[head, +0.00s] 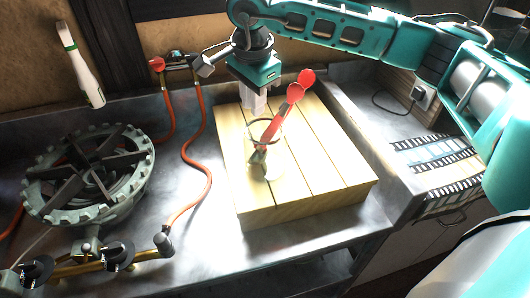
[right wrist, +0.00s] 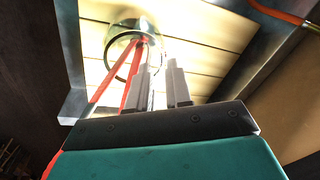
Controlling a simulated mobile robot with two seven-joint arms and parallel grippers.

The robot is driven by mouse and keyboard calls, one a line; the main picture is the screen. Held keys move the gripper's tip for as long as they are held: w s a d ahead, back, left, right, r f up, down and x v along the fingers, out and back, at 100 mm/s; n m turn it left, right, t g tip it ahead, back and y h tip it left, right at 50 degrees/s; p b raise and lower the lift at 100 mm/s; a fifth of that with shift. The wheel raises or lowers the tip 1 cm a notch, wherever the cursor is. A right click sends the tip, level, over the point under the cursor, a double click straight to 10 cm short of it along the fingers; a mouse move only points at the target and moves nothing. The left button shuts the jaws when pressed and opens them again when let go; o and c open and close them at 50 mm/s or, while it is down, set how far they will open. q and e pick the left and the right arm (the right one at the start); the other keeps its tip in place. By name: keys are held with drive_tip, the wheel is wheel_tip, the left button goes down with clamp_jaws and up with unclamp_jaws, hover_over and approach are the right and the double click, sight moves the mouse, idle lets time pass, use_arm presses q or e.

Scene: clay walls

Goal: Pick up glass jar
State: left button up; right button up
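The glass jar (head: 274,172) stands upright on a pale wooden slatted block. It is clear, and long red-handled utensils (head: 296,92) lean out of it toward the upper right. My right gripper (head: 254,108) is above and behind the jar, pointing down, apart from it. In the right wrist view the jar's round rim (right wrist: 112,50) shows beyond the fingertips, to their left. The right fingers (right wrist: 160,70) have a gap between them with nothing held. My left gripper is not in view.
The wooden block (head: 300,207) sits on a metal counter. A gas burner (head: 90,180) with red hoses (head: 205,160) is at left. A white bottle-like object (head: 85,70) is at upper left. Film-like strips (head: 440,160) lie at right.

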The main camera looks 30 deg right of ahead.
sight(254, 121)
drive_tip(key=shift+w+d+f, duration=0.1)
drive_tip(key=shift+w+f, duration=0.05)
drive_tip(key=shift+f, duration=0.75)
drive_tip(key=shift+w+d+f, duration=0.1)
drive_tip(key=shift+w+f, duration=0.1)
drive_tip(key=shift+f, duration=0.65)
drive_tip(key=shift+w+d+f, duration=0.1)
drive_tip(key=shift+w+f, duration=0.05)
drive_tip(key=shift+f, duration=0.75)
clamp_jaws()
drive_tip(key=shift+r, duration=0.1)
